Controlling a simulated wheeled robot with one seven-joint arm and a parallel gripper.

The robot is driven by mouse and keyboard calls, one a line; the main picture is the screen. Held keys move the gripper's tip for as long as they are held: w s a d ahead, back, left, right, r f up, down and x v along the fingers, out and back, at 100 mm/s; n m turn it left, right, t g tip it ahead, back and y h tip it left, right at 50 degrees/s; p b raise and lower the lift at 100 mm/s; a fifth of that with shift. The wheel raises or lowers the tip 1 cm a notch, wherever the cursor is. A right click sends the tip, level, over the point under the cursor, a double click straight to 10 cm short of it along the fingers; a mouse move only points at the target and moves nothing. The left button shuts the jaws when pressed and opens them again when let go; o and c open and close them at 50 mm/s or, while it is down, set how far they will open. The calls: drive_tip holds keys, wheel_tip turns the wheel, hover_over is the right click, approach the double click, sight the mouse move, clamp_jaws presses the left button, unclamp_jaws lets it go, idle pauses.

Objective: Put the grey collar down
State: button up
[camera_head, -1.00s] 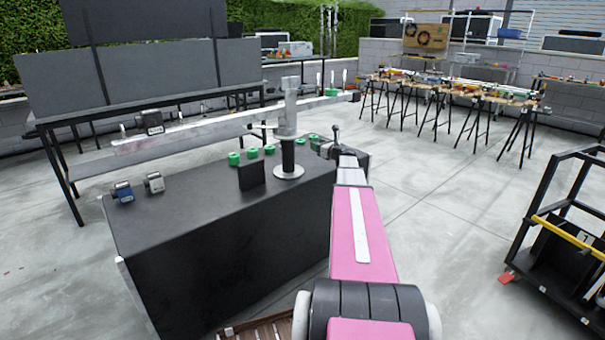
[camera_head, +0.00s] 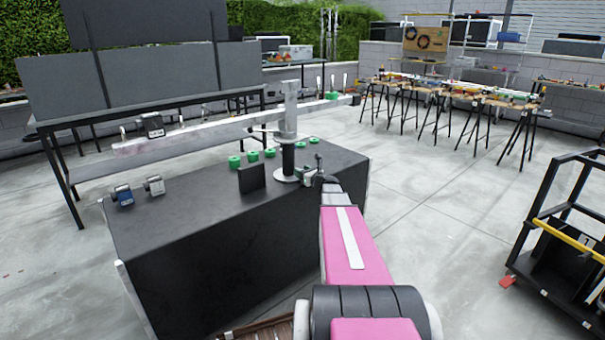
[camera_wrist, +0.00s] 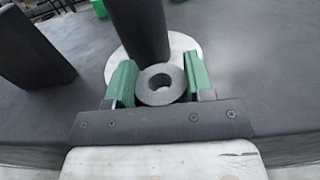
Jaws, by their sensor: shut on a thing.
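The grey collar (camera_wrist: 152,91), a thick ring with a round hole, sits between the green fingers of my gripper (camera_wrist: 161,85) in the wrist view. My gripper is shut on it. The collar is just on the near side of a black post (camera_wrist: 138,28) and appears over the near edge of the post's pale round base (camera_wrist: 190,45). I cannot tell whether it touches the base. In the head view my gripper (camera_head: 308,177) is at the right side of the base (camera_head: 286,176); the collar is too small to make out there.
The black bench (camera_head: 190,235) carries several green rings (camera_head: 235,161), a dark upright block (camera_head: 251,178), and a blue (camera_head: 122,195) and a grey (camera_head: 154,185) clamp-like piece. A long pale beam (camera_head: 205,132) crosses the grey column (camera_head: 289,105). The bench's front middle is clear.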

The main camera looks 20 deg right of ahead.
drive_tip(key=shift+f, duration=0.65)
drive_tip(key=o, duration=1.1)
drive_tip(key=shift+r, duration=0.15)
